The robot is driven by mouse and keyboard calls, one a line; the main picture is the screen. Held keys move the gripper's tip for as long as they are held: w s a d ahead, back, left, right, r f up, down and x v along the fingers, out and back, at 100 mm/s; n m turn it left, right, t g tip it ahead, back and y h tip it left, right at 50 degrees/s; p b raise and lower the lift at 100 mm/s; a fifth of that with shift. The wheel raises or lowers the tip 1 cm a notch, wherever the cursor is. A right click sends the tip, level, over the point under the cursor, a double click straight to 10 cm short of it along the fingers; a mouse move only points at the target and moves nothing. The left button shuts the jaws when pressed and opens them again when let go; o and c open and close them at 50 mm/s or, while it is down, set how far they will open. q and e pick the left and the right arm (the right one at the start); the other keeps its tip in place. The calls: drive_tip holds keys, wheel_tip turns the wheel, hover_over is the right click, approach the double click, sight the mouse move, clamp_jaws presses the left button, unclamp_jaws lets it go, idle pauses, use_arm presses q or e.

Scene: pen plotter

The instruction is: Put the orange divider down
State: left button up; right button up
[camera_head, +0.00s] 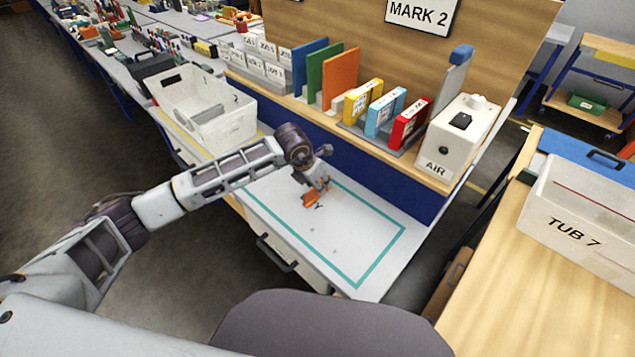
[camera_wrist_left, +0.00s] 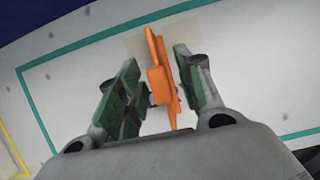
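The small orange divider (camera_head: 310,200) is at the left part of the white worktop, inside the teal outline. In the left wrist view the orange divider (camera_wrist_left: 160,85) stands out between the two green-padded fingers. My left gripper (camera_head: 320,186) reaches down over it from above. In the left wrist view my left gripper (camera_wrist_left: 157,88) is open, with a finger on each side of the divider and pale worktop showing in narrow gaps. The divider seems to rest on the worktop, but its underside is hidden. My right gripper is not in view.
A white bin (camera_head: 205,118) stands left of the outline. Behind, a raised shelf holds blue, green and orange panels (camera_head: 341,76), coloured boxes (camera_head: 362,101) and a white AIR unit (camera_head: 462,135). The worktop right of the divider (camera_head: 350,240) is clear. TUB 7 (camera_head: 575,215) stands at right.

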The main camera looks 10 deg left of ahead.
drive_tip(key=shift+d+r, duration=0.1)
use_arm(q)
drive_tip(key=shift+r, duration=0.15)
drive_tip(key=shift+s+a+r, duration=0.15)
drive_tip(key=shift+r, duration=0.5)
drive_tip(key=v, duration=1)
drive_tip(key=shift+s+r, duration=0.2)
drive_tip(key=shift+a, duration=0.1)
drive_tip(key=shift+c, duration=0.6)
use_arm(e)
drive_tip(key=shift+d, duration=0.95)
